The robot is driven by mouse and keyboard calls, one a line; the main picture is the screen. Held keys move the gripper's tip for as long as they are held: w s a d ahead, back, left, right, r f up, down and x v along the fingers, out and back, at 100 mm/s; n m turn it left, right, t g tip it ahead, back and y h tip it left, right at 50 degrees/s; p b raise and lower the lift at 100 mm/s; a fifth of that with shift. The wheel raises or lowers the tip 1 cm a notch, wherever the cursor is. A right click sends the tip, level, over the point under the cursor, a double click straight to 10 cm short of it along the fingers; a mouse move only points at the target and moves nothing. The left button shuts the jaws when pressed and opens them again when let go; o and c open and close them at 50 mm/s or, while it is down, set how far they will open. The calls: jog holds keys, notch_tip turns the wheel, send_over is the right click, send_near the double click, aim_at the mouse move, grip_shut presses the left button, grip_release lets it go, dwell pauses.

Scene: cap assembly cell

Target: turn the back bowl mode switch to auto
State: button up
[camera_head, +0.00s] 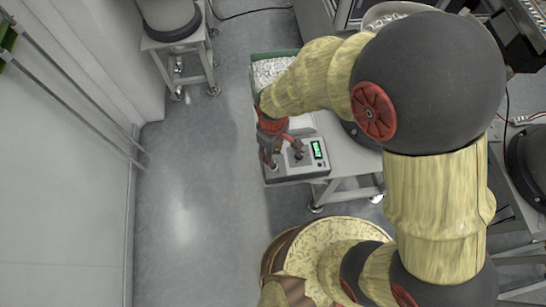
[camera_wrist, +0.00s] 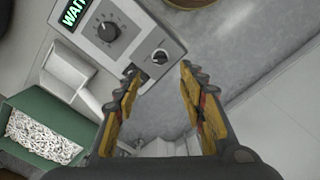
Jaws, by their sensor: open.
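A grey control box (camera_wrist: 88,50) shows in the wrist view with a green lit display (camera_wrist: 75,12) reading "WAIT", partly cut off. It has a large dark dial (camera_wrist: 109,31) and a small rotary switch (camera_wrist: 160,56) near its corner. My gripper (camera_wrist: 160,70) is open and empty, its two fingertips on either side of the small switch in the picture, apparently apart from it. In the head view the control box (camera_head: 297,172) sits on a stand, and my gripper (camera_head: 279,156) is over its left part, hiding some of the panel. The switch's setting is too small to read.
A green crate (camera_wrist: 75,122) of small white pieces stands beside the box; it also shows in the head view (camera_head: 257,60). A second bowl unit (camera_head: 172,18) stands on a stand at the upper left. The floor (camera_head: 190,190) left of the box is clear.

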jog(key=shift+r, duration=1.35)
jog(key=s+d+r+m+t, duration=0.2)
jog(key=d+r+m, duration=0.4)
jog(key=d+r, duration=0.5)
jog(key=s+d+r+m+t, duration=0.3)
jog(key=s+d+r+m, duration=0.2)
jog(key=d+r, duration=0.6)
notch_tip(320, 180, up, 6)
jog(key=shift+s+d+f+m+t, duration=0.15)
jog(key=shift+s+d+m+t, duration=0.15)
jog(key=shift+m, duration=0.1)
